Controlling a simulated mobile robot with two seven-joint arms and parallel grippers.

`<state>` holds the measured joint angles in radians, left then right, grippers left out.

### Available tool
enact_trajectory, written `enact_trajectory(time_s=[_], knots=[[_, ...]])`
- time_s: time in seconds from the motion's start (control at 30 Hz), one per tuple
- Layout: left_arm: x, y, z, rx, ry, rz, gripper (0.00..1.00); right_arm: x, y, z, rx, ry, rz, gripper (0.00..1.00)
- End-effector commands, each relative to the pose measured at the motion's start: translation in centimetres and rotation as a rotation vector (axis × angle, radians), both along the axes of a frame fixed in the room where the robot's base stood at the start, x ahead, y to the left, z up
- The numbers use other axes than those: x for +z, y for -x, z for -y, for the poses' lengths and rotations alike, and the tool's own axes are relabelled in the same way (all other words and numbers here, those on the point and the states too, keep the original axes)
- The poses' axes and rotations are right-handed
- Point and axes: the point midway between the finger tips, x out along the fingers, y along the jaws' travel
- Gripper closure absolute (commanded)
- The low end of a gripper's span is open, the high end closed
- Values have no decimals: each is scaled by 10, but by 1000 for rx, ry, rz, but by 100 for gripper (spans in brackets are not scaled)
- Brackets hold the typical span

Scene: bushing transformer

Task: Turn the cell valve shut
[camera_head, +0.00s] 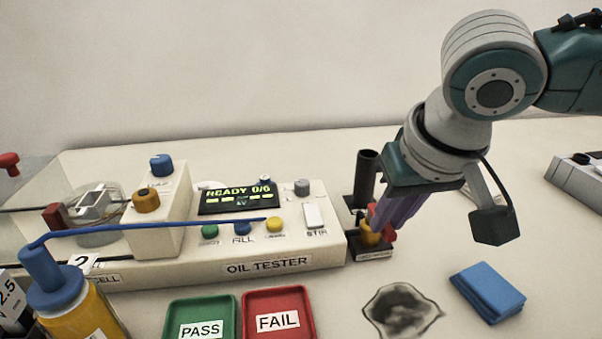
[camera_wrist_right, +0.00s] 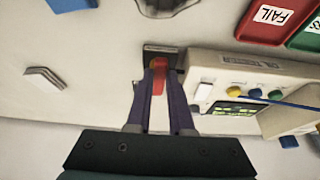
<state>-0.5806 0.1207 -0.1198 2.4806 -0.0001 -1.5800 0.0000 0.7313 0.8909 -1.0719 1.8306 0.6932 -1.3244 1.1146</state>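A small valve with a brass-coloured body (camera_head: 368,236) and a red handle (camera_head: 390,236) stands on a black labelled base (camera_head: 372,255), right of the oil tester. The label is too small to read. My right gripper (camera_head: 383,222) reaches down over it from the upper right, its purple fingers partly hiding it. In the right wrist view, the red handle (camera_wrist_right: 159,76) lies between the fingertips (camera_wrist_right: 160,72), which appear to press on both its sides. The glass cell (camera_head: 95,215) of the tester is at the left. My left gripper is out of view.
The oil tester (camera_head: 268,247) reads READY 0/6. A black upright tube (camera_head: 366,175) stands just behind the valve. Green PASS (camera_head: 200,312) and red FAIL (camera_head: 278,300) trays, a dark stain (camera_head: 400,308) and a blue cloth (camera_head: 488,292) lie in front. A blue-capped bottle (camera_head: 70,295) is front left.

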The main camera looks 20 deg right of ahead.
Motion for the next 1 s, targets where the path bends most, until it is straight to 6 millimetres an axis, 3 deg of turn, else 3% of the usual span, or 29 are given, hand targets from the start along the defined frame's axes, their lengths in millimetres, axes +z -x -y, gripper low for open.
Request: enact_trajectory(time_s=[0.17, 0.67, 1.0], knots=[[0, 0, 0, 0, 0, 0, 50, 0, 0, 0, 0, 0, 0, 100], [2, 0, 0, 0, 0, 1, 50, 1, 0, 1, 10, 0, -1, 100], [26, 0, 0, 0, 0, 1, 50, 4, 3, 9, 163, -1, -5, 100]])
